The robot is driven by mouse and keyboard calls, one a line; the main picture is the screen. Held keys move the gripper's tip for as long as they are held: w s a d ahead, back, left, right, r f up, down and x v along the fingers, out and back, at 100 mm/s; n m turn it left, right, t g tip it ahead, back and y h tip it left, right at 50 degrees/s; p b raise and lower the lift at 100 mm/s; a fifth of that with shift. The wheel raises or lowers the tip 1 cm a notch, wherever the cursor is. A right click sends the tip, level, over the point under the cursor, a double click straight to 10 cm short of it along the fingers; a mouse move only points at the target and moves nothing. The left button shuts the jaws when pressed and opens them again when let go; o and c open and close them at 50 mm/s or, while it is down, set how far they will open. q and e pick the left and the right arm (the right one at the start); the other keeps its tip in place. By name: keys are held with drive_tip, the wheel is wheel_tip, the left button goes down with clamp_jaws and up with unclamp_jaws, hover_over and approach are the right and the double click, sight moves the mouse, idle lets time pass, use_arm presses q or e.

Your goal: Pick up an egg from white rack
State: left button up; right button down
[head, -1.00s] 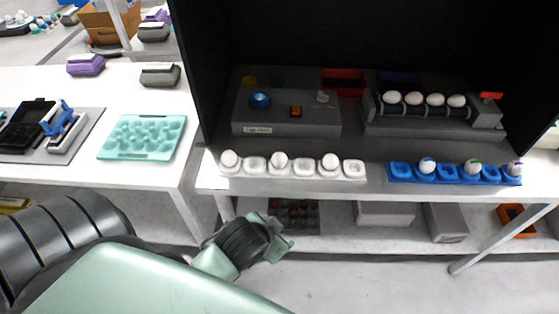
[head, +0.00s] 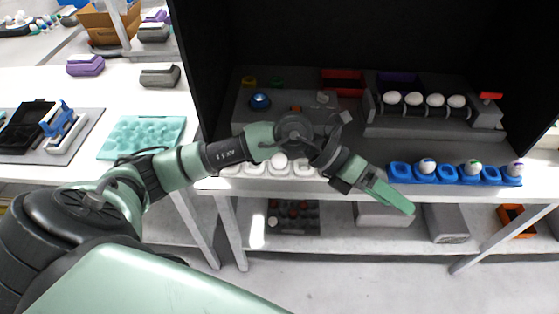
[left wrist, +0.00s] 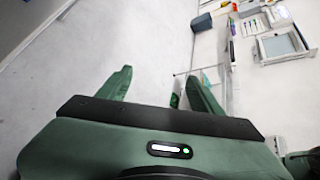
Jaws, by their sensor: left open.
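The white rack (head: 304,169) lies along the front edge of the table, with a white egg (head: 279,161) in it. My left arm covers part of the rack, so its right end and any eggs there are hidden. My left gripper (head: 407,206) is in front of the table edge, right of the rack and below the blue rack, pointing down and to the right. It is open and empty; in the left wrist view its two green fingers (left wrist: 157,88) stand apart over the pale floor. My right gripper is not in view.
A blue rack (head: 450,173) with several marked eggs lies right of the white rack. Behind it a grey machine (head: 430,124) holds several white eggs. A grey control box with a blue dome (head: 260,101) stands behind my arm. A lower shelf (head: 345,236) holds trays.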

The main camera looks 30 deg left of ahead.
use_arm(q)
drive_tip(key=w+a+f+y, duration=0.2)
drive_tip(key=a+f+y, duration=0.15)
drive_tip(key=a, duration=0.35)
drive_tip(key=w+a+f+y, duration=0.1)
drive_tip(key=a+f+y, duration=0.25)
drive_tip(key=a, duration=0.25)
drive_tip(key=r+y, duration=0.1)
drive_tip(key=y, duration=0.5)
hover_over(279, 158)
drive_tip(key=d, duration=0.1)
drive_tip(key=shift+s+r+n+g, duration=0.1)
drive_tip(key=shift+s+n+g, duration=0.25)
drive_tip(key=shift+n+g, duration=0.05)
drive_tip(key=shift+a+f+y, duration=0.2)
drive_tip(key=shift+f+y, duration=0.1)
drive_tip(key=f+p, duration=0.1)
drive_tip(key=f, duration=0.1)
drive_tip(key=f+p, duration=0.1)
drive_tip(key=f, duration=0.1)
drive_tip(key=w+a+f+p, duration=0.1)
drive_tip(key=f, duration=0.1)
drive_tip(key=shift+f, duration=0.1)
drive_tip(key=shift+w+f, duration=0.15)
drive_tip(key=shift+f, duration=0.15)
drive_tip(key=c, duration=0.8)
